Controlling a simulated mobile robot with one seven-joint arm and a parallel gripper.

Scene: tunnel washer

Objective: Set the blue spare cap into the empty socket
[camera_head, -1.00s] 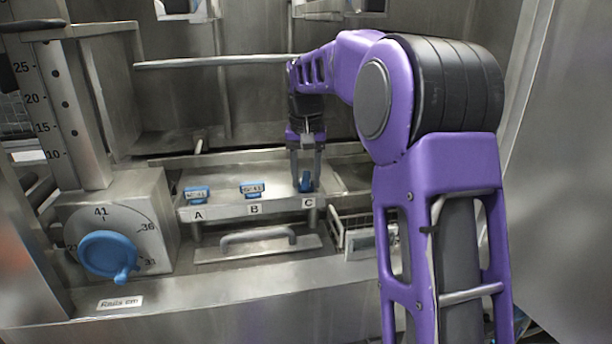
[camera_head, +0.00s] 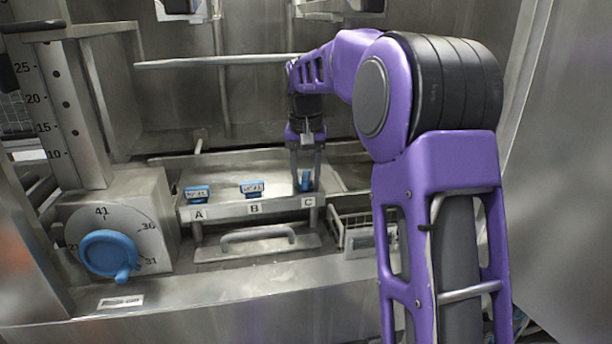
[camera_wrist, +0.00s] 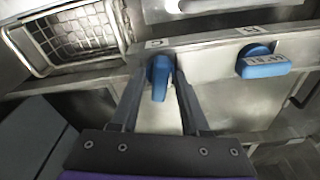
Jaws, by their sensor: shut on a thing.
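The blue spare cap (camera_head: 305,181) is between the fingers of my gripper (camera_head: 305,178) at the position labelled C on the steel shelf. It also shows in the wrist view (camera_wrist: 160,78), between the two dark fingertips (camera_wrist: 160,82). My gripper points down and is shut on the cap. The cap sits at or just above the shelf top; the socket itself is hidden beneath it. Two other blue caps with tags stand on the shelf, one at A (camera_head: 197,193) and one at B (camera_head: 252,189).
A blue dial knob (camera_head: 109,256) is on the steel box at the left. A wire basket (camera_head: 352,232) hangs right of the shelf, also in the wrist view (camera_wrist: 75,40). A grey handle (camera_head: 258,234) lies below the shelf. A horizontal bar (camera_head: 210,62) runs behind.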

